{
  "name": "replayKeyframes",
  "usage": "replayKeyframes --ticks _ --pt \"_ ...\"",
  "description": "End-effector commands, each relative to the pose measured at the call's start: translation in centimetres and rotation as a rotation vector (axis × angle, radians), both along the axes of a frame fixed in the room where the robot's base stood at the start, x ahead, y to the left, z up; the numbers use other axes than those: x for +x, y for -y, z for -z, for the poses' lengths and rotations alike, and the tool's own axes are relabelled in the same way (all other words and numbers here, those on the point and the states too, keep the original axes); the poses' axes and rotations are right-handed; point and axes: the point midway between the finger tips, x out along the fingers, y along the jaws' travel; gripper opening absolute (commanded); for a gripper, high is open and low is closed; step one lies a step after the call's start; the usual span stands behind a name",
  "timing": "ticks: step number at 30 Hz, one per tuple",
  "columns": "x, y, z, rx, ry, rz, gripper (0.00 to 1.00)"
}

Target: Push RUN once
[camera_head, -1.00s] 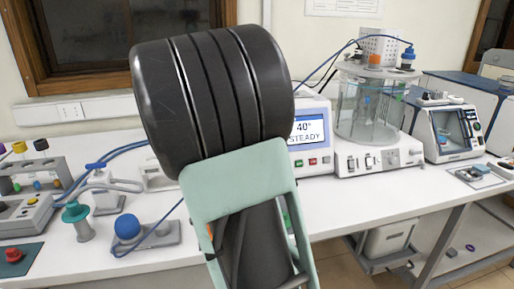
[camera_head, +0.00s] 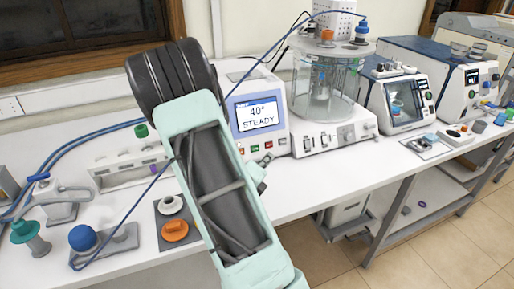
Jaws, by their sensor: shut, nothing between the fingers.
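The white instrument (camera_head: 277,95) with the display reading 40° STEADY (camera_head: 257,114) stands at the back of the bench. A row of small buttons (camera_head: 268,145) lies below its display; their labels are too small to read, so I cannot tell which is RUN. My arm's dark joint and pale green link cover the area just left of the instrument. My gripper (camera_head: 264,162) shows only as a small dark part at the link's right side, shut, just below the buttons. The rest of it is hidden behind the link. I cannot tell whether it touches anything.
A glass bath (camera_head: 325,90) with knobs on its base stands right of the instrument. More blue-white analysers (camera_head: 400,100) stand further right. A pad with an orange knob (camera_head: 175,230) and a blue-knobbed device (camera_head: 83,238) lie at left. The bench front (camera_head: 310,180) is clear.

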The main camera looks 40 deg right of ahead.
Motion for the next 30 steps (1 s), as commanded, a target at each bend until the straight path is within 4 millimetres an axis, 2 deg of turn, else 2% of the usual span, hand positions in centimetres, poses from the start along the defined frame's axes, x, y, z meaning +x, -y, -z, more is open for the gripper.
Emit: replayKeyframes --ticks 8,21,30 --pt "1.1 0.3 0.6 0.001 0.003 0.001 0.00" --pt "6.5 1.5 2.7 0.001 0.004 0.000 0.00" --pt "8.0 1.9 3.2 0.001 0.003 0.001 0.00"
